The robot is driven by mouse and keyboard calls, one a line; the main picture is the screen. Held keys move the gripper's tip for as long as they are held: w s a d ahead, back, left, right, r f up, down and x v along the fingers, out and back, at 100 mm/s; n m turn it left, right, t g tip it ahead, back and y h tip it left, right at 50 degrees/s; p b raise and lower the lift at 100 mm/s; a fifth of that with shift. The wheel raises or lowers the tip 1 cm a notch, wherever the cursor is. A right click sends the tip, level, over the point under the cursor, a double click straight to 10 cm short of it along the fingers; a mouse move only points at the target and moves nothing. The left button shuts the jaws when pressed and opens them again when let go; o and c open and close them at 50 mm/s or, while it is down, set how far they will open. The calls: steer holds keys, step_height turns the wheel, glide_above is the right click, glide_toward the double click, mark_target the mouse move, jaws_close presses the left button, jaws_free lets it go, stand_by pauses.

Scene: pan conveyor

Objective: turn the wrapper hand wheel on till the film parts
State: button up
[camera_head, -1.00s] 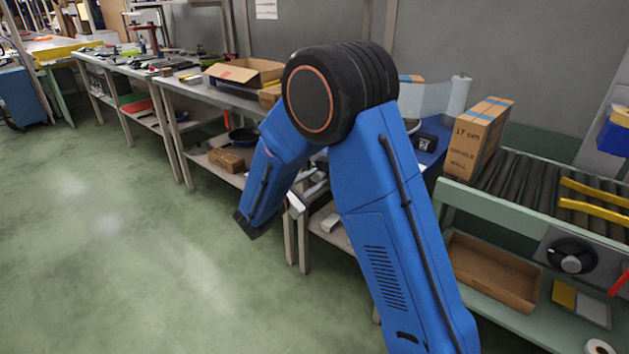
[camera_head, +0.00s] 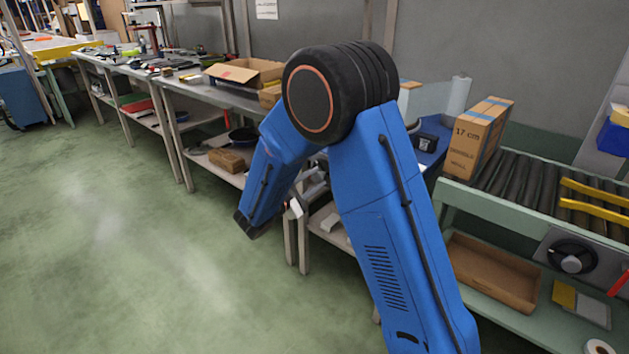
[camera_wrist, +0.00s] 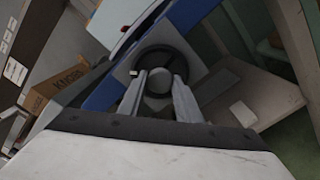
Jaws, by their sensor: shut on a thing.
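The wrapper hand wheel (camera_wrist: 172,53), a dark ring with spokes on a grey plate, is in the wrist view, just beyond my fingers. My gripper (camera_wrist: 159,82) is shut on part of the wheel, with a round grey piece showing between its two pale fingers. The exact contact is hard to make out. In the head view my blue arm hides the gripper and this wheel. A pale film roll (camera_head: 457,98) stands upright behind the arm, with a translucent film sheet (camera_head: 429,101) to its left. I cannot tell whether the film is whole.
Another black wheel (camera_head: 571,257) sits on the conveyor's side. An open carton (camera_head: 243,73) lies on the bench at left. The green floor at left is clear.

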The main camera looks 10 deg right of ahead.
steer(key=o, duration=1)
steer(key=v, duration=1.7)
steer(key=shift+s+a, duration=0.15)
